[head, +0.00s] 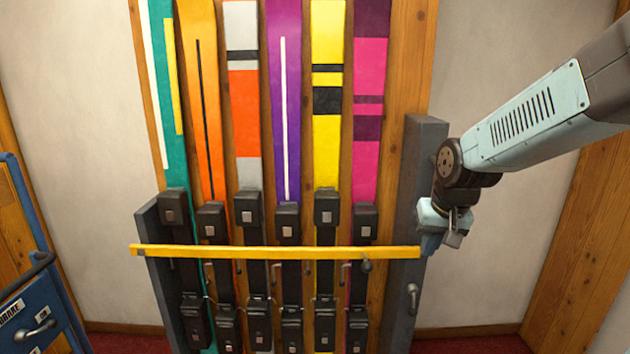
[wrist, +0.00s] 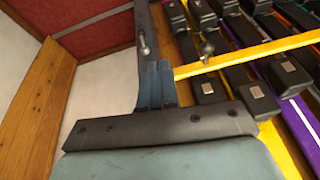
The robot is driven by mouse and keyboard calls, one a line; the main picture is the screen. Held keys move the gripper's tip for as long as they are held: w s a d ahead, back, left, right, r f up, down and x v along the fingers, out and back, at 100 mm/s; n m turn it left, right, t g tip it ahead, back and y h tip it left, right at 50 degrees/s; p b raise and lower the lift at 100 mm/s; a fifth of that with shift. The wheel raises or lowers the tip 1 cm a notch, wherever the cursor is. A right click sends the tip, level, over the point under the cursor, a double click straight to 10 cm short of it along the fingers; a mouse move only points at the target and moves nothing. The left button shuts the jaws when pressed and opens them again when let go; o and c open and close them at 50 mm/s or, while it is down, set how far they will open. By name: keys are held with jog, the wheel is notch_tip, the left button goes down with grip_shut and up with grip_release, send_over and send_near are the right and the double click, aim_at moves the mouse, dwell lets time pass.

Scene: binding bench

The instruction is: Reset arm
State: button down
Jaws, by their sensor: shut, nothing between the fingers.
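My arm reaches in from the right in the head view. My gripper (head: 430,245) points down beside the right post of the ski rack, close to the right end of the yellow bar (head: 250,253). In the wrist view, its blue-grey fingers (wrist: 157,84) are together with nothing between them. The yellow bar also shows in the wrist view (wrist: 255,52), running to the right from beside the fingertips. I cannot tell whether the fingers touch it. The bar lies level across the front of several upright skis, with a dark knob (head: 366,265) near its right end.
The dark right post (head: 425,150) with a metal handle (head: 412,295) stands close to my gripper; the left post (head: 158,262) is at the far side. Skis with black bindings stand between them. A blue cabinet (head: 38,310) is at far left. Wall space right of the rack is bare.

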jog(key=s+r+t, duration=0.1)
jog(key=s+r, duration=0.3)
jog(key=s, duration=0.3)
jog(key=s+r+n, duration=0.1)
jog(key=s+r, duration=0.4)
jog(key=s, duration=0.2)
jog(key=shift+r+t+h, duration=0.15)
jog(key=shift+t+h, duration=0.25)
jog(key=shift+s+a, duration=0.1)
